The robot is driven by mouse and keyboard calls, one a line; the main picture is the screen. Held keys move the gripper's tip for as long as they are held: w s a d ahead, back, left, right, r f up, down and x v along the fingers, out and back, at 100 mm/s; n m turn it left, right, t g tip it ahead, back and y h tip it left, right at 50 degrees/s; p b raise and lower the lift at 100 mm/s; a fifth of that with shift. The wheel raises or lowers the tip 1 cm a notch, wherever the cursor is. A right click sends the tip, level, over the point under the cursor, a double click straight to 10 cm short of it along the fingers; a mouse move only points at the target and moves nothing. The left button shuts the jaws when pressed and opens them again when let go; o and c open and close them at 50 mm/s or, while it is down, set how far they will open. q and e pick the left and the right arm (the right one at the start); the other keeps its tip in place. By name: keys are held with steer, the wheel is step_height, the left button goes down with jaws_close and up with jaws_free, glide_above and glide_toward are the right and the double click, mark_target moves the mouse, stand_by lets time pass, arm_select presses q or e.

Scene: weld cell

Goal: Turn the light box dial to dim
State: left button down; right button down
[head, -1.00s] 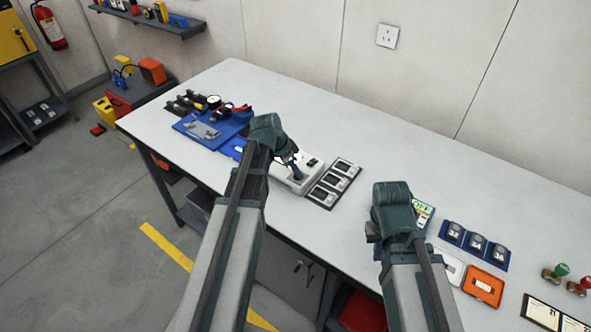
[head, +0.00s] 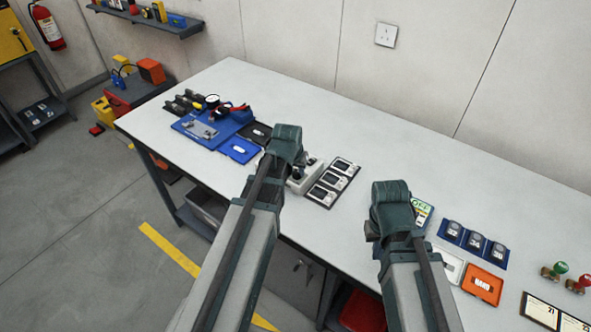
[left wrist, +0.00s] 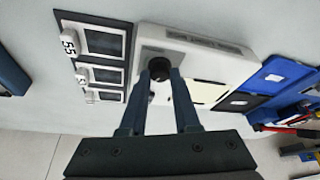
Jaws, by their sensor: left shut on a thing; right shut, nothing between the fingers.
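The light box (left wrist: 205,55) is a pale box with a dark round dial (left wrist: 159,67) near one end; it also shows partly in the head view (head: 305,181), mostly behind my left gripper (head: 287,158). In the left wrist view, my left gripper's (left wrist: 160,76) two fingers are closed on the dial, one on each side. I cannot read the dial's setting. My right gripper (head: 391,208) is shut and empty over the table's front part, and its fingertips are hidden.
A dark frame with several grey modules (head: 333,183) stands right beside the light box. Blue trays (head: 239,150) lie to its left. A green-lettered sign (head: 422,208), an orange tray (head: 482,285) and stamps (head: 560,270) are right. The table's back (head: 380,130) is clear.

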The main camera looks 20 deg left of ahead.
arm_select(q)
steer(key=n, duration=0.2)
steer(key=n+y, duration=0.1)
steer(key=n, duration=0.2)
steer(key=shift+d+g+y, duration=0.2)
steer(key=shift+g+y, duration=0.1)
steer(key=shift+g, duration=0.1)
stand_by(0.4)
steer(key=c, duration=0.6)
jaws_free()
steer(key=shift+c, duration=0.2)
steer(key=p+v, duration=1.2)
steer(key=v, duration=0.1)
steer(key=shift+d+r+p, duration=0.2)
steer(key=shift+r+p, duration=0.15)
steer(key=shift+p, duration=0.05)
arm_select(e)
step_height(320, 180, up, 13)
arm_select(q)
steer(key=shift+s+d+f, duration=0.1)
steer(key=shift+s, duration=0.1)
arm_select(e)
steer(key=shift+f, duration=0.2)
